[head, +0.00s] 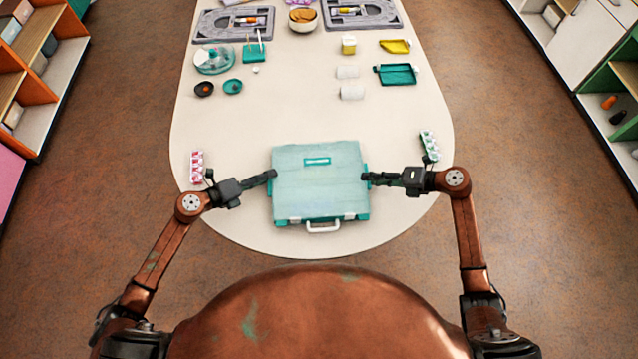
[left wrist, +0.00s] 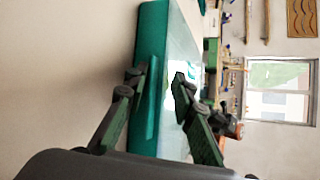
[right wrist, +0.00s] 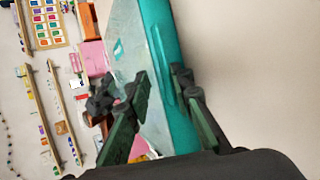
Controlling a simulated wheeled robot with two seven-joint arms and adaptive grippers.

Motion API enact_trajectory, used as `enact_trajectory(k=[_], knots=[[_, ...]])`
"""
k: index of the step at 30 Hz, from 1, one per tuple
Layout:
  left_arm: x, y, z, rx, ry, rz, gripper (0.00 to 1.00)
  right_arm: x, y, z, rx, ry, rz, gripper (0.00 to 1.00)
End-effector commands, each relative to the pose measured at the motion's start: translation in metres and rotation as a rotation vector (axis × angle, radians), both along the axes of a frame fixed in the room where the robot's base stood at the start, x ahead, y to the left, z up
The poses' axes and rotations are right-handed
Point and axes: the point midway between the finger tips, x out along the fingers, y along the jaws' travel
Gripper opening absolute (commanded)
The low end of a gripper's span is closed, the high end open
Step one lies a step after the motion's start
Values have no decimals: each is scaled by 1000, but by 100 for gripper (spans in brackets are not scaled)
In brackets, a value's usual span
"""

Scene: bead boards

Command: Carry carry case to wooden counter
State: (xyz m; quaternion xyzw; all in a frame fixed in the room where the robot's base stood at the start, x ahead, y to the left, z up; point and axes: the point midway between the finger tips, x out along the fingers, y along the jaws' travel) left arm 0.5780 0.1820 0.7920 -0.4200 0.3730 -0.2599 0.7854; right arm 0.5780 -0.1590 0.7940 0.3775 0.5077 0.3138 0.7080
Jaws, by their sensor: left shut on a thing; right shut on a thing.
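The teal carry case (head: 320,190) lies flat and closed at the near end of a pale table (head: 300,120), its white handle toward me. My left gripper (head: 272,175) is shut on the case's left side, and my right gripper (head: 367,178) is shut on its right side. In the left wrist view the fingers (left wrist: 158,85) straddle the teal edge of the case (left wrist: 152,60). In the right wrist view the fingers (right wrist: 160,80) straddle the opposite edge of the case (right wrist: 165,50). I cannot tell whether the case touches the table. I cannot tell which surface is the wooden counter.
A pink bead strip (head: 197,167) lies left of the case and a green bead strip (head: 430,146) lies right. Farther back are a teal tray (head: 396,74), white cylinders, small bowls, a clear round container (head: 214,60) and grey boards. Shelves stand on both sides beyond open floor.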

Motion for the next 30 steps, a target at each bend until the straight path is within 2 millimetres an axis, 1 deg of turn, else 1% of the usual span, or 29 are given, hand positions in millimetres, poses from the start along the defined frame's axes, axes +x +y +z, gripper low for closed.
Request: enact_trajectory(k=[4, 8, 18, 21, 25, 30], knots=[[-2, -1, 3, 5, -3, -6, 0, 0, 0, 3, -5, -5, 4, 0], [-1, -1, 12, 4, -8, -5, 0, 0, 1, 13, -4, -10, 5, 0], [0, -1, 51, 3, -25, -5, 0, 1, 2, 52, 0, -26, 4, 0], [0, -1, 60, 3, -29, -5, 0, 1, 2, 61, 0, -28, 3, 0], [0, -2, 66, 4, -32, -6, 0, 1, 2, 67, 0, -30, 3, 0], [0, -2, 66, 3, -32, -6, 0, 1, 2, 67, 1, -30, 3, 0]])
